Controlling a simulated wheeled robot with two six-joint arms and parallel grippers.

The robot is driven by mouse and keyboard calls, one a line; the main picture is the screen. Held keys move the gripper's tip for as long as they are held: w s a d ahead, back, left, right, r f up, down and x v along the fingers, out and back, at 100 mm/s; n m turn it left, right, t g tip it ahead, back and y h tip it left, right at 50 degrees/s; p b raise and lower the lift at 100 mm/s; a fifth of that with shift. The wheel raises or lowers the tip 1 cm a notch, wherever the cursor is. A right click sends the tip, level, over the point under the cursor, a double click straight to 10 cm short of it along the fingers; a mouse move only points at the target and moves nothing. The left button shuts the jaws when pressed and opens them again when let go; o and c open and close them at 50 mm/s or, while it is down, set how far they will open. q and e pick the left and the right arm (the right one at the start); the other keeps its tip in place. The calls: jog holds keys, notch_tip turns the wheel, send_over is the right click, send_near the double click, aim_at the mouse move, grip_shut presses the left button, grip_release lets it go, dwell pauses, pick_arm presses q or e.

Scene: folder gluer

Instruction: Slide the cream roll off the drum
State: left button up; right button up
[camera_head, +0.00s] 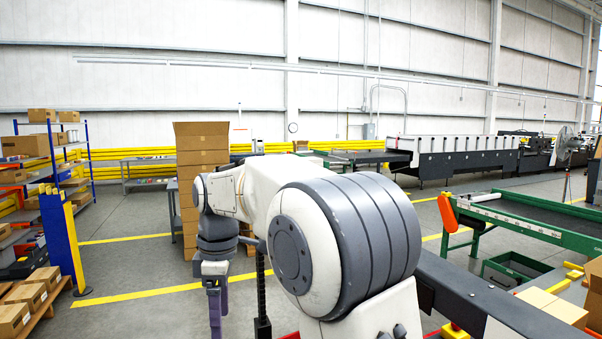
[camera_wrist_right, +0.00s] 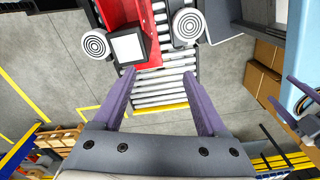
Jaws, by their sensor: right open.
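I cannot make out a cream roll or a drum for certain in either view. In the right wrist view my right gripper (camera_wrist_right: 163,75) is open, its two purple fingers wide apart with nothing between them. Beyond the fingertips lies a bed of grey rollers (camera_wrist_right: 165,90). In the head view a large white and grey arm of mine fills the middle. A purple gripper (camera_head: 216,312) hangs from it at the bottom edge, seen edge-on; I cannot tell which hand it is. More purple finger-like parts show at the right edge of the wrist view, cut off.
In the wrist view a red part (camera_wrist_right: 132,14) and two pale ringed discs (camera_wrist_right: 95,43) stand around the rollers. In the head view a carton stack (camera_head: 203,142) stands behind my arm. Shelving (camera_head: 45,160) is at left and a green-framed table (camera_head: 520,215) at right.

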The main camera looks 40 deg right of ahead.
jog(key=w+d+r+n+p, duration=0.1)
jog(key=d+r+p, duration=0.2)
jog(key=d+r, duration=0.3)
jog(key=d+r+n+p, duration=0.1)
jog(key=d+r+p, duration=0.3)
jog(key=d, duration=0.6)
jog(key=w+d+r+n+p, duration=0.1)
jog(key=d+r+p, duration=0.2)
jog(key=d+r, duration=0.4)
jog(key=shift+w+d+r+h, duration=0.3)
jog(key=shift+w+d+r, duration=0.05)
jog(key=shift+d, duration=0.25)
jog(key=shift+s+d+r+p, duration=0.1)
jog(key=shift+d+p, duration=0.2)
jog(key=shift+f, duration=4.1)
pick_arm(q)
notch_tip(320, 180, up, 13)
jog(key=shift+f+b, duration=0.15)
jog(key=shift+b, duration=0.2)
pick_arm(e)
jog(key=shift+f, duration=0.25)
pick_arm(q)
jog(key=shift+f+b, duration=0.35)
jog(key=shift+b, duration=0.05)
pick_arm(e)
jog(key=shift+f, duration=0.65)
pick_arm(q)
jog(key=shift+r+p, duration=0.25)
jog(key=shift+p, duration=0.05)
